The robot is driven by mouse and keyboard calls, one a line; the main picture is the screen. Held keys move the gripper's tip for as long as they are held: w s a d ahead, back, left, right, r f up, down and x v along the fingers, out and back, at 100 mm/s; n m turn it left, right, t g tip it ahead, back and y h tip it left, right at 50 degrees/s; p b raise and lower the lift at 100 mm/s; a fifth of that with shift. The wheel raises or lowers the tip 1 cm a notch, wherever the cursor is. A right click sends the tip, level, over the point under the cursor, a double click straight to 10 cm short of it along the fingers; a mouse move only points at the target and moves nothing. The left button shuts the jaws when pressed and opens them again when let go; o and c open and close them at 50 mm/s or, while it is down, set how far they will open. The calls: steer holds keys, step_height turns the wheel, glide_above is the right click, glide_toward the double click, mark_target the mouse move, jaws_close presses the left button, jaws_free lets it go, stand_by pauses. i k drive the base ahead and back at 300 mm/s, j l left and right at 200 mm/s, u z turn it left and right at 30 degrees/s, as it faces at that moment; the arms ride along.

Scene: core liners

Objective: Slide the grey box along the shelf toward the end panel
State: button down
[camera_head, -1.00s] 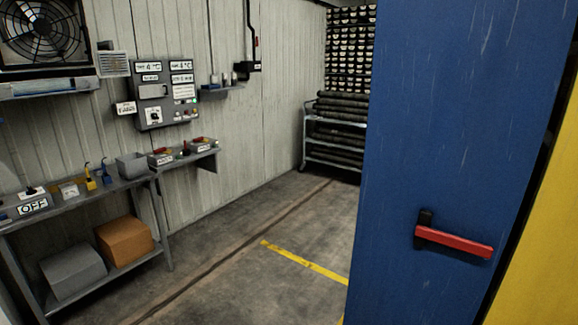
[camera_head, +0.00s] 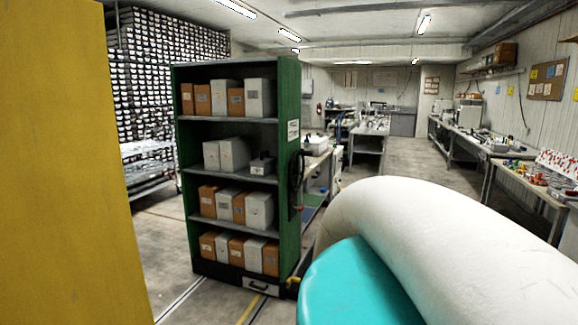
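A shelf unit with a green end panel (camera_head: 288,92) stands mid-picture, with several grey and brown boxes on its shelves. On the second shelf (camera_head: 215,177) from the top, upright grey boxes (camera_head: 235,154) stand at the left and middle. A small low grey box (camera_head: 262,166) lies to their right, a short gap from the end panel. Other grey boxes stand on the top shelf and the lower shelves, so I cannot tell which is the task's box. My gripper is out of view; only my white and teal arm links show at lower right.
A yellow panel (camera_head: 65,165) fills the left edge, close to me. A black handle (camera_head: 297,178) is on the end panel's outer side. Floor rails (camera_head: 182,300) run at the unit's base. A bench with items (camera_head: 530,175) stands at right. Open floor shows in the aisle behind.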

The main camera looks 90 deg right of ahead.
mark_target(263, 166)
steer(key=z, duration=2.5)
steer(key=i+j+u, duration=0.1)
steer(key=i, duration=0.25)
